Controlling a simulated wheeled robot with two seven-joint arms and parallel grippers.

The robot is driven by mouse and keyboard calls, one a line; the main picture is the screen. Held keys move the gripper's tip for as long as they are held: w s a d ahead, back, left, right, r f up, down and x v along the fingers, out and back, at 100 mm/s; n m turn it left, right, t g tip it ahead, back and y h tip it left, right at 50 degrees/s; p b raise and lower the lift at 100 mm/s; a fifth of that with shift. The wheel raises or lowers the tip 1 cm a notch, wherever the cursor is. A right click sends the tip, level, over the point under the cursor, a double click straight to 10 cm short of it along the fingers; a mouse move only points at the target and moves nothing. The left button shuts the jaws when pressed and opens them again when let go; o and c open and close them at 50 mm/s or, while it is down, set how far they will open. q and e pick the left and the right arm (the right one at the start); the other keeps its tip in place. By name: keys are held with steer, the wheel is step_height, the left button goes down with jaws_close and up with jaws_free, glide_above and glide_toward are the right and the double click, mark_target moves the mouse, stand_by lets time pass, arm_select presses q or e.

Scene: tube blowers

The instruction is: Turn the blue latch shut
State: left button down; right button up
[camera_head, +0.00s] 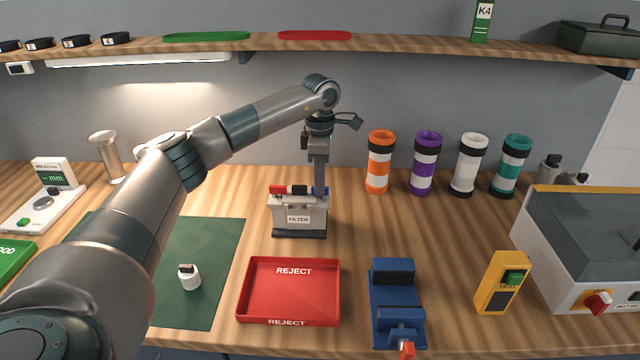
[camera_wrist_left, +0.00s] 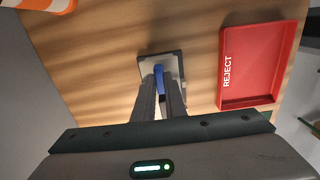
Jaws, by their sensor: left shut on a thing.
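The grey filter box (camera_head: 298,218) stands on the table behind the red reject tray. On its top are a red part (camera_head: 277,190), a black part and the blue latch (camera_head: 320,191) at the right end. My left gripper (camera_head: 319,184) reaches down from above onto that right end. In the left wrist view its two fingers (camera_wrist_left: 160,92) are closed around the blue latch (camera_wrist_left: 158,76), and the box top (camera_wrist_left: 172,66) shows around it. The fingers hide part of the latch, so its exact angle is hard to tell. My right gripper is not in view.
The red reject tray (camera_head: 288,292) lies in front of the box. A blue vise (camera_head: 396,305) and a yellow tester (camera_head: 502,283) stand to the right. Several striped tubes (camera_head: 379,165) stand behind right. Table right of the box is clear.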

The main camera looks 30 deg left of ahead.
arm_select(q)
steer(key=shift+r, duration=0.1)
steer(key=c, duration=1.8)
jaws_free()
steer(key=shift+r, duration=0.5)
step_height(320, 180, up, 16)
steer(key=b, duration=0.3)
steer(key=shift+r, duration=0.2)
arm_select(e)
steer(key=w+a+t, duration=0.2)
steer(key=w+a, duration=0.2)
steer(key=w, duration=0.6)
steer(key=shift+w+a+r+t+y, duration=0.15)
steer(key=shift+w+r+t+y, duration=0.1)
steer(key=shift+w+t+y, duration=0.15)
